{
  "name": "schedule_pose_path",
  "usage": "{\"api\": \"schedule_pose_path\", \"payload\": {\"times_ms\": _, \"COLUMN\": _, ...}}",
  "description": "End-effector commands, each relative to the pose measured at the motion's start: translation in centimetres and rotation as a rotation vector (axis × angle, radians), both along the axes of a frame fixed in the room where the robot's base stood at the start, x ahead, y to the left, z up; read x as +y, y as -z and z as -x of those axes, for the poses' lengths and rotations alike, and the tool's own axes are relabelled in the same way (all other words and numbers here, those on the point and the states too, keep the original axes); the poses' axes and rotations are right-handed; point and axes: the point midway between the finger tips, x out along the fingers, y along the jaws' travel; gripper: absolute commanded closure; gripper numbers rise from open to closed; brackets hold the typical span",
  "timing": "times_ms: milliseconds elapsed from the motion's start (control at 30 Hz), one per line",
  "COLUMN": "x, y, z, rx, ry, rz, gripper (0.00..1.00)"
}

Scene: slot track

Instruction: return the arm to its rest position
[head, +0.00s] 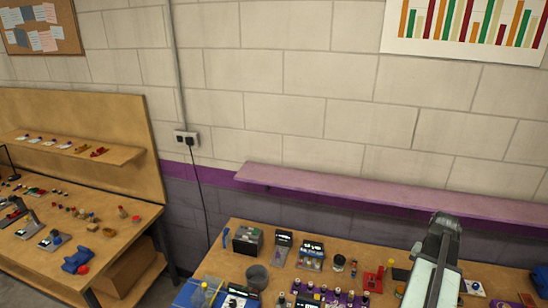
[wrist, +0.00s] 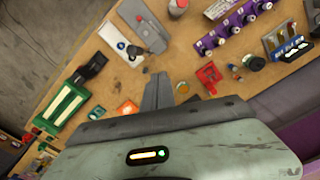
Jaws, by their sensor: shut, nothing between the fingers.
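My gripper (wrist: 158,92) shows in the wrist view with its narrow fingers together and nothing between them. It is above the wooden table (wrist: 135,75), apart from the objects there. In the head view my arm rises at the lower right, and my gripper (head: 446,222) is at its upper end, in front of the purple shelf (head: 370,193). The fingertips are hard to make out in that view.
The table (head: 245,232) holds a purple rack (head: 325,298), a red part (head: 373,279), a grey cup (head: 257,276) and several small devices. In the wrist view a red part (wrist: 210,76) and a green-framed device (wrist: 62,106) lie near my gripper. A second workbench (head: 110,215) stands at left.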

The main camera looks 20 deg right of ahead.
Motion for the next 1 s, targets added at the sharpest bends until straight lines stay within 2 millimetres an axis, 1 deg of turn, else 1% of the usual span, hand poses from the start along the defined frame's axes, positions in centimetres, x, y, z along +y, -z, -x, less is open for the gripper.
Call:
{"api": "schedule_pose_path", "payload": {"times_ms": 33, "x": 1.7, "y": 2.1, "z": -2.3, "rx": -0.001, "ry": -0.048, "rz": 0.000, "gripper": 1.00}}
{"api": "schedule_pose_path", "payload": {"times_ms": 67, "x": 3.0, "y": 3.0, "z": -3.9, "rx": -0.001, "ry": -0.082, "rz": 0.000, "gripper": 1.00}}
{"api": "schedule_pose_path", "payload": {"times_ms": 100, "x": 5.1, "y": 4.3, "z": -6.3, "rx": -0.001, "ry": -0.135, "rz": 0.000, "gripper": 1.00}}
{"api": "schedule_pose_path", "payload": {"times_ms": 167, "x": 8.9, "y": 6.3, "z": -9.7, "rx": -0.001, "ry": -0.220, "rz": 0.000, "gripper": 1.00}}
{"api": "schedule_pose_path", "payload": {"times_ms": 200, "x": 11.6, "y": 7.6, "z": -11.7, "rx": 0.000, "ry": -0.277, "rz": 0.000, "gripper": 1.00}}
{"api": "schedule_pose_path", "payload": {"times_ms": 267, "x": 15.9, "y": 9.4, "z": -14.4, "rx": 0.000, "ry": -0.363, "rz": 0.000, "gripper": 1.00}}
{"api": "schedule_pose_path", "payload": {"times_ms": 300, "x": 18.8, "y": 10.6, "z": -15.9, "rx": 0.000, "ry": -0.421, "rz": 0.000, "gripper": 1.00}}
{"api": "schedule_pose_path", "payload": {"times_ms": 367, "x": 23.4, "y": 12.4, "z": -17.8, "rx": 0.000, "ry": -0.510, "rz": 0.000, "gripper": 1.00}}
{"api": "schedule_pose_path", "payload": {"times_ms": 400, "x": 26.6, "y": 13.6, "z": -18.9, "rx": -0.001, "ry": -0.571, "rz": 0.000, "gripper": 1.00}}
{"api": "schedule_pose_path", "payload": {"times_ms": 467, "x": 31.5, "y": 15.4, "z": -20.0, "rx": -0.001, "ry": -0.665, "rz": 0.000, "gripper": 1.00}}
{"api": "schedule_pose_path", "payload": {"times_ms": 500, "x": 34.7, "y": 16.6, "z": -20.5, "rx": -0.001, "ry": -0.729, "rz": 0.001, "gripper": 1.00}}
{"api": "schedule_pose_path", "payload": {"times_ms": 567, "x": 39.2, "y": 18.2, "z": -20.8, "rx": -0.001, "ry": -0.821, "rz": 0.001, "gripper": 1.00}}
{"api": "schedule_pose_path", "payload": {"times_ms": 600, "x": 41.9, "y": 19.1, "z": -20.8, "rx": -0.001, "ry": -0.877, "rz": 0.001, "gripper": 1.00}}
{"api": "schedule_pose_path", "payload": {"times_ms": 700, "x": 47.2, "y": 20.7, "z": -20.2, "rx": 0.000, "ry": -0.995, "rz": 0.001, "gripper": 1.00}}
{"api": "schedule_pose_path", "payload": {"times_ms": 800, "x": 50.0, "y": 21.2, "z": -19.0, "rx": 0.000, "ry": -1.076, "rz": 0.001, "gripper": 1.00}}
{"api": "schedule_pose_path", "payload": {"times_ms": 867, "x": 49.6, "y": 20.6, "z": -18.2, "rx": -0.001, "ry": -1.098, "rz": 0.002, "gripper": 1.00}}
{"api": "schedule_pose_path", "payload": {"times_ms": 1000, "x": 49.5, "y": 20.5, "z": -18.6, "rx": -0.001, "ry": -1.124, "rz": 0.001, "gripper": 1.00}}
